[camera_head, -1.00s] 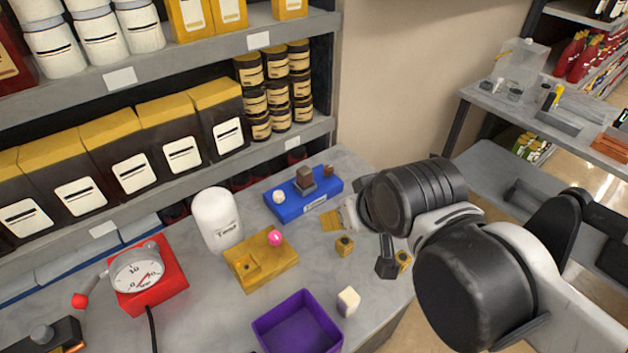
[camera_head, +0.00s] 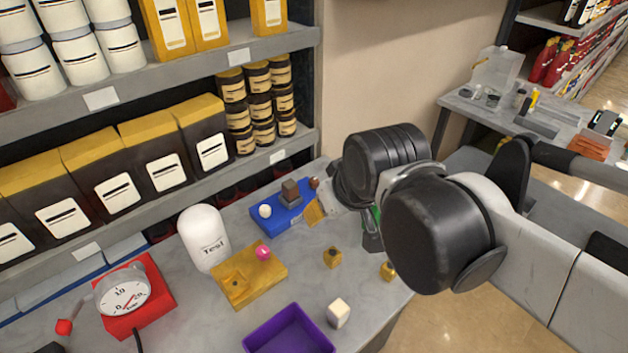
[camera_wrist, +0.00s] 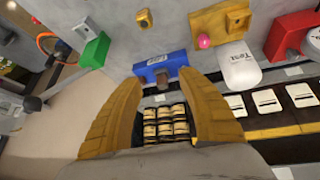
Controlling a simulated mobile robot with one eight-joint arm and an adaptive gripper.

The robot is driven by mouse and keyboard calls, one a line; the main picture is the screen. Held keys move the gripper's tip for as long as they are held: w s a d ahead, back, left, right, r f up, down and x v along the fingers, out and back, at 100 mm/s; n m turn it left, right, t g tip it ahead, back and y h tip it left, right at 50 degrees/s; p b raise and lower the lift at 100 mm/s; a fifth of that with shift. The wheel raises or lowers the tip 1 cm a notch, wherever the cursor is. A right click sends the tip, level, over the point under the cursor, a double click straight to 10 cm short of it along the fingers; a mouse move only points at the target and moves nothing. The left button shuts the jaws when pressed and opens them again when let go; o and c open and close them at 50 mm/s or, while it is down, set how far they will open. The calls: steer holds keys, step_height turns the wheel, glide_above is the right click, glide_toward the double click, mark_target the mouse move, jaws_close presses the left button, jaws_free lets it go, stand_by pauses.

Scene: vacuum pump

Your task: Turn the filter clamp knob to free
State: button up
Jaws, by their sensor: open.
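A blue block (camera_head: 272,222) lies near the back of the grey bench. It carries a white ball (camera_head: 265,211), an upright grey-brown block (camera_head: 291,190) and a small brown knob (camera_head: 314,183). I cannot tell which part is the filter clamp knob. The blue block (camera_wrist: 145,69) shows just beyond the fingertips; contact cannot be told.
A yellow block (camera_head: 262,281) with a pink ball (camera_head: 263,252), a white Test jar (camera_head: 203,238), a red gauge (camera_head: 130,297) and a purple tray (camera_head: 290,332) stand left and in front. Small cubes lie nearby. Shelves of jars (camera_head: 262,103) rise behind.

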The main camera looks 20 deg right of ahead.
steer(key=w+d+r+n+g, duration=0.2)
steer(key=w+r+n, duration=0.15)
steer(key=w, duration=0.65)
steer(key=n+g+p, duration=0.3)
steer(key=n+g, duration=0.1)
steer(key=n, duration=0.5)
glide_toward(314, 179)
step_height(314, 179, down, 11)
steer(key=b, duration=0.3)
steer(key=shift+w+b, duration=0.1)
steer(key=shift+b, duration=0.2)
steer(key=shift+c, duration=0.4)
jaws_close()
